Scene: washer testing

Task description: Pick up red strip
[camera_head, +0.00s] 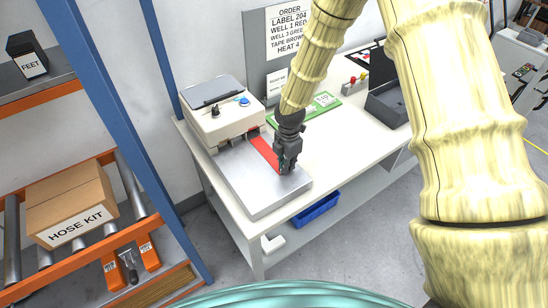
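The red strip (263,149) lies on a flat silver metal plate (255,201) on the white bench. Its far end is close to the beige machine. My gripper (286,166) points down over the near right end of the strip and hides part of it. The fingertips are small and dark here, and I cannot tell whether they are open or shut, or whether they touch the strip.
A beige machine (221,123) with knobs stands behind the plate. A green board (318,106) and a grey bin (388,104) are on the bench to the right. A blue shelf post (130,130) stands at left. Bare bench top lies right of my gripper.

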